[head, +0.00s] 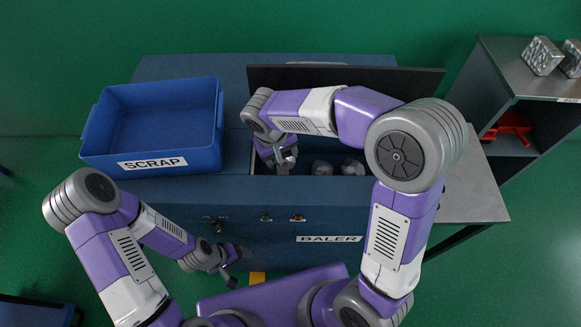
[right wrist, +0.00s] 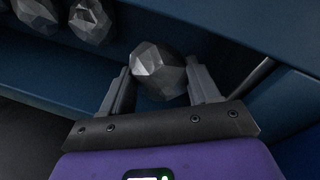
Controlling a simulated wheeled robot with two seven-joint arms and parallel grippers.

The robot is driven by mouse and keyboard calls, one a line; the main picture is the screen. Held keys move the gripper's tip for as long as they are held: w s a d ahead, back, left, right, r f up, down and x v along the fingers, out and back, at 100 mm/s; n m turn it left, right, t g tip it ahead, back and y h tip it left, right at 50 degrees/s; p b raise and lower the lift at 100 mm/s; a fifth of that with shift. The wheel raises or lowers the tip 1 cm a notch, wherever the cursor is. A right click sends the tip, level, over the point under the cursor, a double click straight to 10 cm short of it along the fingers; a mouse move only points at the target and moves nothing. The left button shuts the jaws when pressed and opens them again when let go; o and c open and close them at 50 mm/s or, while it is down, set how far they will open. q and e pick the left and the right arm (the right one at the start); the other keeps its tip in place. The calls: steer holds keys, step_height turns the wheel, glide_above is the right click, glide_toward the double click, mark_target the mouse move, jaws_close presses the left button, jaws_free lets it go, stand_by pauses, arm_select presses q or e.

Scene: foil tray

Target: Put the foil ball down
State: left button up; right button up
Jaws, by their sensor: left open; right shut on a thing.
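My right gripper (head: 284,160) reaches down into the open chamber of the blue baler (head: 230,240). In the right wrist view its two fingers (right wrist: 160,86) are shut on a grey faceted foil ball (right wrist: 158,70), one finger on each side. The gripper mostly hides this ball in the head view. Two more foil balls (head: 321,168) (head: 352,166) lie in the chamber to the right of the gripper. They also show at the upper left of the right wrist view (right wrist: 90,20). My left gripper (head: 231,268) is open and empty, low in front of the baler.
A blue bin labelled SCRAP (head: 150,164) stands on the left of the baler top. The baler's dark lid (head: 420,82) is raised behind the chamber. At the right, a grey shelf unit (head: 500,70) carries pressed metal cubes (head: 541,56) and a red object (head: 508,127).

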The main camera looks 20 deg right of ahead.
step_height(320, 180, down, 6)
steer(key=shift+w+r+b, duration=0.1)
steer(key=shift+r+b, duration=0.05)
steer(key=shift+b, duration=0.75)
steer(key=o, duration=0.9)
steer(key=shift+r, duration=0.2)
steer(key=r+p, duration=0.1)
steer(key=r, duration=0.2)
steer(key=s+a+r+p, duration=0.1)
steer(key=r, duration=0.3)
steer(key=a+r+p, duration=0.1)
steer(key=r+p, duration=0.1)
steer(key=r, duration=0.2)
steer(key=shift+s+r, duration=0.2)
